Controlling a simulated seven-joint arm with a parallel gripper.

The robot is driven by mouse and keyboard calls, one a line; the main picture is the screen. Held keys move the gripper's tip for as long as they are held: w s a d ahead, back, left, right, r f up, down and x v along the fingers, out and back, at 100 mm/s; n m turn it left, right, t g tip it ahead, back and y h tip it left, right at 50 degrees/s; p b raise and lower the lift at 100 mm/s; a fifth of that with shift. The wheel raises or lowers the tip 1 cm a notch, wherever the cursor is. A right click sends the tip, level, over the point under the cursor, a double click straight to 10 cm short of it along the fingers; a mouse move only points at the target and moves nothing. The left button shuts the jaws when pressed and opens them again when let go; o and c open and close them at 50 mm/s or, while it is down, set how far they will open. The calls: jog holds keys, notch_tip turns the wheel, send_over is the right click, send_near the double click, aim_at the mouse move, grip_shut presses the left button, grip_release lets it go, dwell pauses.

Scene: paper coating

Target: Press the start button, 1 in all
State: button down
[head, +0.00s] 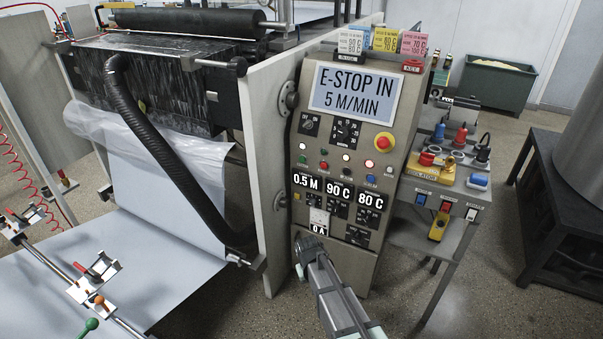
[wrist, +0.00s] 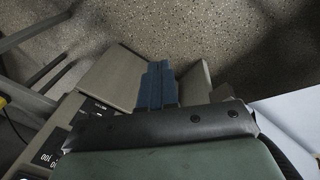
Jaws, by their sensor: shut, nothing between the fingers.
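The control panel (head: 335,130) stands at the right end of the machine. A small green button (head: 303,160), which looks like the start button, sits at the left of its button row. Its label is too small to read. A red button (head: 324,166) is just right of it. My gripper (head: 300,240) is in front of the lower panel, below the buttons and apart from the green one. Its fingers (wrist: 157,85) are shut and empty in the wrist view. The green button cannot be made out in the wrist view.
The panel's sign (head: 356,94) reads "E-STOP IN 5 M/MIN". A black hose (head: 150,135) hangs left of the panel. A side table (head: 450,185) with connectors stands right.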

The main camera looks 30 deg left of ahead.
aim_at(302, 159)
jog(key=w+a+r+n+t, duration=0.1)
jog(key=w+a+r+t, duration=0.1)
jog(key=w+a+r, duration=0.45)
jog(key=w+a+r+t, duration=0.1)
jog(key=w+a+r, duration=0.2)
jog(key=a+r, duration=0.65)
jog(key=w+a+r+t, duration=0.2)
jog(key=w+a+r, duration=0.1)
jog(key=w, duration=0.3)
jog(key=w+a+r+t+h, duration=0.1)
jog(key=w+a+r+t, duration=0.1)
jog(key=w, duration=0.4)
jog(key=shift+a+r, duration=0.8)
jog(key=shift+a, duration=0.05)
jog(key=shift+w, duration=0.2)
jog(key=shift+w, duration=4.25)
jog(key=shift+w, duration=0.15)
jog(key=shift+w, duration=0.25)
